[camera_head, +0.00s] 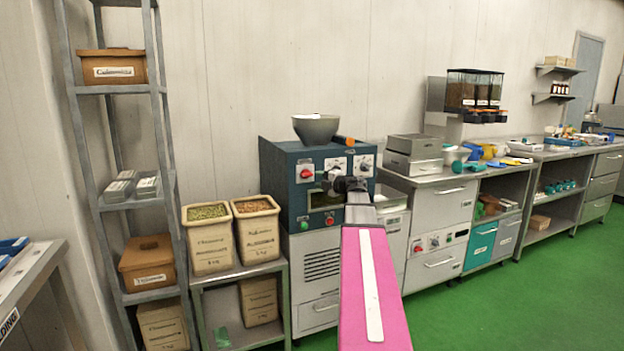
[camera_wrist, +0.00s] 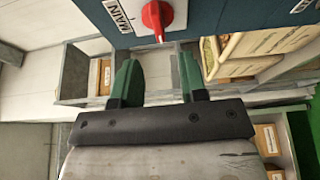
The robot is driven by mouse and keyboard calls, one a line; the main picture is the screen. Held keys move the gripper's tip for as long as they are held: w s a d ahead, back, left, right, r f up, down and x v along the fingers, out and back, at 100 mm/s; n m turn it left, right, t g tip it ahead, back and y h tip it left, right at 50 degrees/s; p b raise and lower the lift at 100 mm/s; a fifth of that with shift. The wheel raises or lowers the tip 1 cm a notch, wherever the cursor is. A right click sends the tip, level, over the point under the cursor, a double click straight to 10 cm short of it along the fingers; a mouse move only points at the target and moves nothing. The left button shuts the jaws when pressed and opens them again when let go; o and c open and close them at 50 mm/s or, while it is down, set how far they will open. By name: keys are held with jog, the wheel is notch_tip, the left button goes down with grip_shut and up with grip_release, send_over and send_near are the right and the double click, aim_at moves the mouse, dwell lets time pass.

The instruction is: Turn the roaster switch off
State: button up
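The roaster (camera_head: 290,208) is a dark blue-grey box with a bowl-shaped hopper (camera_head: 316,129) on top. A red rotary switch (camera_head: 306,174) on a white plate sits at the left of its front panel. In the wrist view a red knob (camera_wrist: 152,15) beside a "MAIN" label (camera_wrist: 118,14) shows on the blue panel, its pointer end toward my gripper. My gripper (camera_wrist: 158,72) has two green fingers spread apart with nothing between them. The knob lies just beyond the fingertips, near the middle of the gap, with no visible contact. My wrist partly hides the panel in the head view.
Two labelled ingredient bins (camera_head: 211,240) stand on a low stand left of the roaster, by a tall metal shelf (camera_head: 128,205). A counter (camera_head: 446,180) with a steel box (camera_head: 412,155) and dispensers runs to the right. The green floor (camera_head: 500,310) in front is clear.

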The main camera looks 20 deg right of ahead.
jog(key=shift+v, duration=1.55)
jog(key=s+a+f+m+g+h, duration=0.2)
jog(key=a+f+m+h, duration=0.15)
jog(key=f+m, duration=0.4)
jog(key=s+a+f+m+g+h, duration=0.1)
jog(key=a+f+m+g+h, duration=0.15)
jog(key=f+m+h, duration=0.5)
jog(key=s+a+f+m+g+h, duration=0.15)
jog(key=a+f+m, duration=0.35)
jog(key=f, duration=0.5)
jog(key=s+a+f+m+g+y, duration=0.1)
jog(key=s+a+f+g, duration=0.4)
jog(key=s, duration=0.5)
jog(key=s+a+f+m+g+y, duration=0.2)
jog(key=s+a+f+g+y, duration=0.2)
jog(key=s+a+f, duration=0.5)
jog(key=shift+s+a+f+g, duration=0.4)
jog(key=shift+a+f+g, duration=0.25)
jog(key=shift+a, duration=0.6)
